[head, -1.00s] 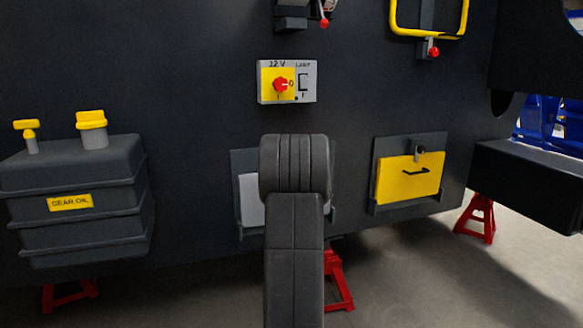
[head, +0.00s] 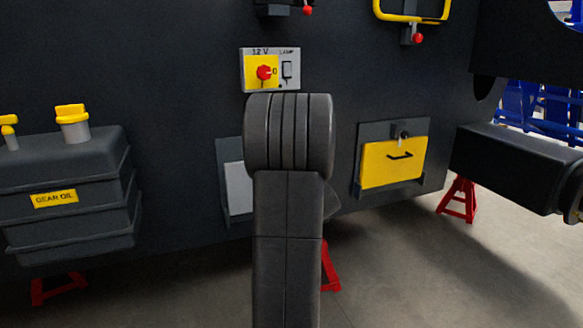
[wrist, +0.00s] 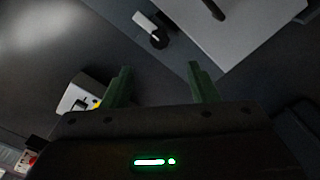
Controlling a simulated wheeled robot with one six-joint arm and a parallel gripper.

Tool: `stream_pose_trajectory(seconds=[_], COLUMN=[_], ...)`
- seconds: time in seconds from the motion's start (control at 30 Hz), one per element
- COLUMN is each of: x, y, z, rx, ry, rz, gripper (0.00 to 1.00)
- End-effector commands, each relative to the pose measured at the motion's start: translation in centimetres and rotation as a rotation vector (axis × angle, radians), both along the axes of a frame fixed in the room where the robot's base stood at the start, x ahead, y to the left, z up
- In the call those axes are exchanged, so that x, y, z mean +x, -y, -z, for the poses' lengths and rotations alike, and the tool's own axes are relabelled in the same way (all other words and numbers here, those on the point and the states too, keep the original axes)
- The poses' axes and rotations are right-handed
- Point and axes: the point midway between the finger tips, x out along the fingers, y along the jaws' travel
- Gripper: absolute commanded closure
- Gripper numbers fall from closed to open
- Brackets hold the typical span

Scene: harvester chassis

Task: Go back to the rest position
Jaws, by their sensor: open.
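My gripper (wrist: 162,88) shows in the wrist view with its two green fingers apart and nothing between them. Beyond the fingers is a grey panel (wrist: 240,30) with a dark handle, and a small latch with a light tab and dark knob (wrist: 152,30) beside it. In the head view my arm stands upright in the middle and hides my gripper. It also covers most of a grey panel (head: 236,187) low on the dark chassis wall (head: 180,60).
A switch box (head: 286,55) with a red knob is above my arm. A gear oil tank (head: 65,200) stands at left, a yellow hatch (head: 393,162) at right. A dark beam (head: 505,165) juts out at far right. Red stands (head: 460,200) are below; the floor at lower right is clear.

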Motion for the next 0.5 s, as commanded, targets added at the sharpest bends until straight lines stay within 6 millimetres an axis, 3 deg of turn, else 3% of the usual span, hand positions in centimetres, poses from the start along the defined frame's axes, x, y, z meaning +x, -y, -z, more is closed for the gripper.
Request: stream_pose_trajectory(seconds=[0.2,0.5], x=[-1.37,-1.41], y=[0.47,0.45], z=[0.0,0.05], rx=[-0.001,-0.001], ry=[0.0,0.0], rz=[0.0,0.0], gripper=[0.47,0.47])
